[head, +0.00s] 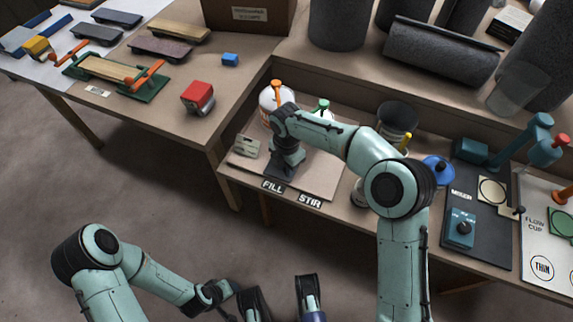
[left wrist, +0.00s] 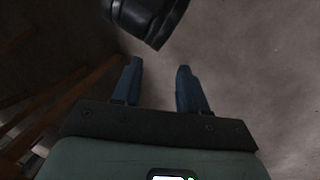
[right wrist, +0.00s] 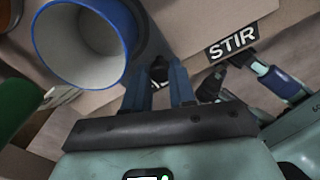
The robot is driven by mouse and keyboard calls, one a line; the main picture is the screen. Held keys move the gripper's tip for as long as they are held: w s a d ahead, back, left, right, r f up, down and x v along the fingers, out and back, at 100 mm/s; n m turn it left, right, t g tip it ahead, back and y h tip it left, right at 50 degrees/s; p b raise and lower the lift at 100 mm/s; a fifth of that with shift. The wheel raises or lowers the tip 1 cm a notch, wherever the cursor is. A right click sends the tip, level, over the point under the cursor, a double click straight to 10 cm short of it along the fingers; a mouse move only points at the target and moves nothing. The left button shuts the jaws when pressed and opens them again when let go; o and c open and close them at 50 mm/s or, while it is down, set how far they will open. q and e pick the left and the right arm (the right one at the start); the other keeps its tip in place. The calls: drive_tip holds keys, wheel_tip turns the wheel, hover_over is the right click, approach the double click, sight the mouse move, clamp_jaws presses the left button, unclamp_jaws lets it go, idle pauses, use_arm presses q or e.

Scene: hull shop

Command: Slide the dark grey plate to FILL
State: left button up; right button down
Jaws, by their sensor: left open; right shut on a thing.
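The dark grey plate (right wrist: 152,38) shows in the right wrist view under and beside a white cup with a blue rim (right wrist: 85,42). A small dark knob (right wrist: 158,70) stands between the fingers of my right gripper (right wrist: 160,88), which is shut on it. In the head view part of the plate (head: 279,170) shows below my right gripper, just behind the FILL label (head: 272,186). The STIR label (head: 311,201) is to the right, and shows in the right wrist view (right wrist: 232,41). My left gripper (head: 280,300) is open and empty, low over the floor.
A grey-green block (head: 246,146) is left of my right gripper. Bottles with orange (head: 277,90) and green (head: 322,105) tops stand behind. The mixer board (head: 477,235) and flow cup board (head: 543,238) are to the right.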

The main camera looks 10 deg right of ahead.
drive_tip(key=shift+w+a, duration=0.1)
drive_tip(key=shift+a, duration=0.15)
drive_tip(key=c, duration=1.2)
unclamp_jaws()
drive_tip(key=shift+r, duration=0.1)
use_arm(q)
drive_tip(key=s+d+r+g+p, duration=0.1)
drive_tip(key=s+d+r+p, duration=0.1)
drive_tip(key=s+r+p, duration=0.1)
drive_tip(key=shift+s+d+r+g+h, duration=0.15)
drive_tip(key=shift+s+r+g+h, duration=0.25)
drive_tip(key=shift+s, duration=0.65)
use_arm(e)
wheel_tip(320, 180, up, 13)
drive_tip(key=shift+r, duration=0.15)
